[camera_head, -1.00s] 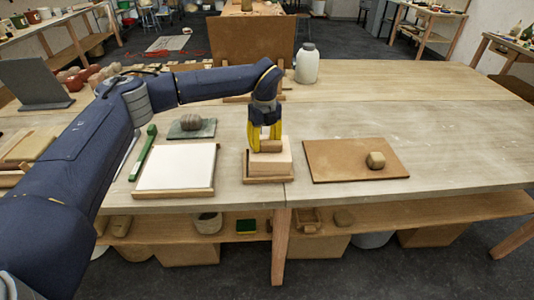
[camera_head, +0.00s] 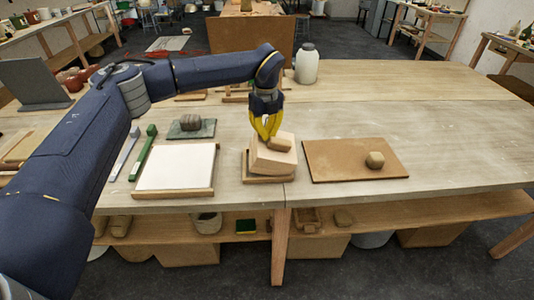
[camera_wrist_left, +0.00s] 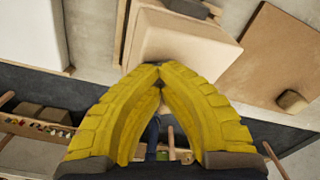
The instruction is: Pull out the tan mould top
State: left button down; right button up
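The tan mould top (camera_head: 272,158) is a pale block with a brown knob (camera_head: 281,144) on it. It sits tilted on the mould's wooden base (camera_head: 268,180), near the table's front edge. My left gripper (camera_head: 267,137) is just above the block, beside the knob. In the left wrist view the yellow fingertips (camera_wrist_left: 158,68) meet with nothing seen between them. The mould top (camera_wrist_left: 180,42) lies just beyond the tips there, and its knob (camera_wrist_left: 187,7) is at the top edge, apart from them. My right gripper is not in view.
A brown board (camera_head: 340,158) with a small clay lump (camera_head: 375,160) lies to the right. A white slab (camera_head: 177,166) on a wooden board is to the left, with a green tool (camera_head: 142,153) beside it. A pale jar (camera_head: 307,64) stands behind.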

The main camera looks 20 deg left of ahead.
pick_arm(q)
jog(key=shift+r, duration=0.1)
jog(key=c, duration=2.1)
grip_release()
jog(key=o, duration=0.6)
